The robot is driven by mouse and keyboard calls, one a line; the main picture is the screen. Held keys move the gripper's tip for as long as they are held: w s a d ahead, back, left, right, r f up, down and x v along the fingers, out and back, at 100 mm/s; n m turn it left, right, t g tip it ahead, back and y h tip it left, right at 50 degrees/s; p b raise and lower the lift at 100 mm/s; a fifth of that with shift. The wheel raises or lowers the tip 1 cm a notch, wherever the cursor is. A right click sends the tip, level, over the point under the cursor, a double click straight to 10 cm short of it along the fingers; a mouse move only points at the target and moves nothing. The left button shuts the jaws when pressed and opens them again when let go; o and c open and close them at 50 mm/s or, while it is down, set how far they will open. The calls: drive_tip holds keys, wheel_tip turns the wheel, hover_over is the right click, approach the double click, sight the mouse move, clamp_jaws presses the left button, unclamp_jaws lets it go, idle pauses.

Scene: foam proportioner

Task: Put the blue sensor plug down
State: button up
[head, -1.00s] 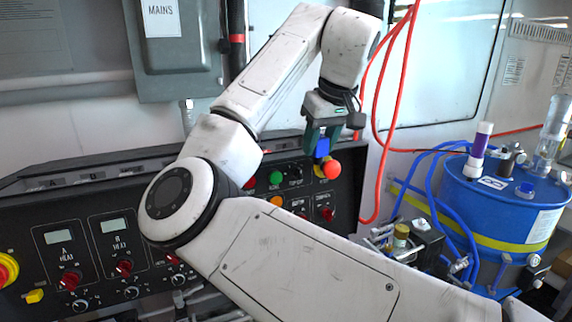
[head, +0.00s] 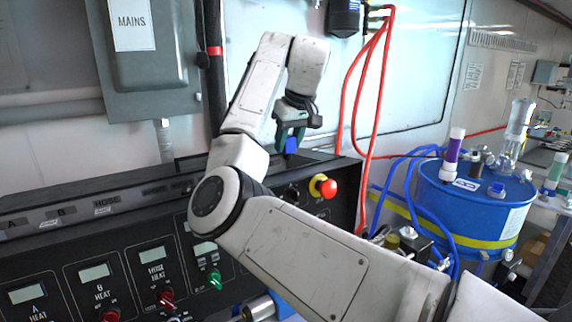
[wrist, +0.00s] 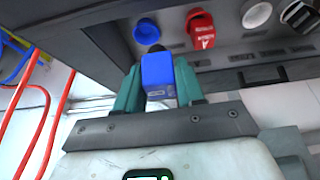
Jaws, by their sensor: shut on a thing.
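The blue sensor plug (head: 291,146) is a small blue block between the teal fingers of my gripper (head: 290,138). In the wrist view the plug (wrist: 159,78) fills the space between the two fingertips (wrist: 158,90), which are shut on it. In the head view my gripper points down and holds the plug in front of the wall, at the back of the black control console (head: 165,250). The head view does not show clearly what lies directly below the plug.
A red knob on a yellow base (head: 323,187) is right of the gripper. The wrist view shows a blue round cap (wrist: 147,32) and a red cap (wrist: 200,28) on a dark panel near the plug.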

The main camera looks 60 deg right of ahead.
sight(287, 154)
drive_tip(key=d+f, duration=0.1)
drive_tip(key=w+d+f+p, duration=0.1)
drive_tip(key=f, duration=0.1)
drive_tip(key=w+d+f, duration=0.1)
drive_tip(key=d+f, duration=0.1)
drive_tip(key=shift+w+f, duration=0.15)
drive_tip(key=shift+f, duration=0.1)
drive_tip(key=shift+f+p, duration=0.95)
drive_tip(key=shift+f, duration=0.75)
drive_tip(key=o, duration=1.1)
drive_tip(key=shift+o, duration=0.2)
drive_tip(key=b+v, duration=0.2)
drive_tip(key=v, duration=1)
